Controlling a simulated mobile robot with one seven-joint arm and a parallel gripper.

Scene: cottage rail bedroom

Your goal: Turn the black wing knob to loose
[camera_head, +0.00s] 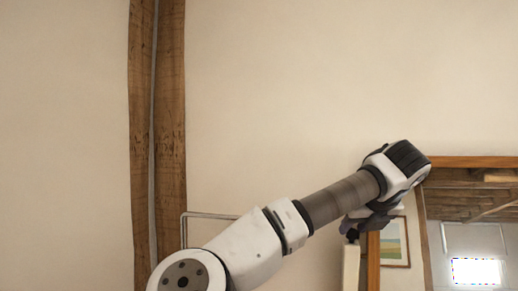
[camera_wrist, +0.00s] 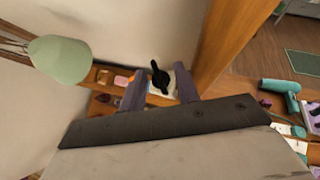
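The black wing knob (camera_wrist: 160,77) shows in the wrist view, on a small white plate (camera_wrist: 167,90) beside a wooden upright. One wing points up in the picture. My gripper (camera_wrist: 158,86) is open, with one dark finger to the left of the knob and one to the right. I cannot tell how far the fingertips are from the knob, and no contact is visible. In the head view my gripper (camera_head: 358,222) points down beside a wooden frame, and the knob cannot be made out clearly there.
A wooden frame (camera_head: 432,220) encloses a mirror at the right; its wooden upright (camera_wrist: 218,50) stands close to my right finger. A pale green lampshade (camera_wrist: 60,58) is at the left. A teal hair dryer (camera_wrist: 280,88) lies at the right.

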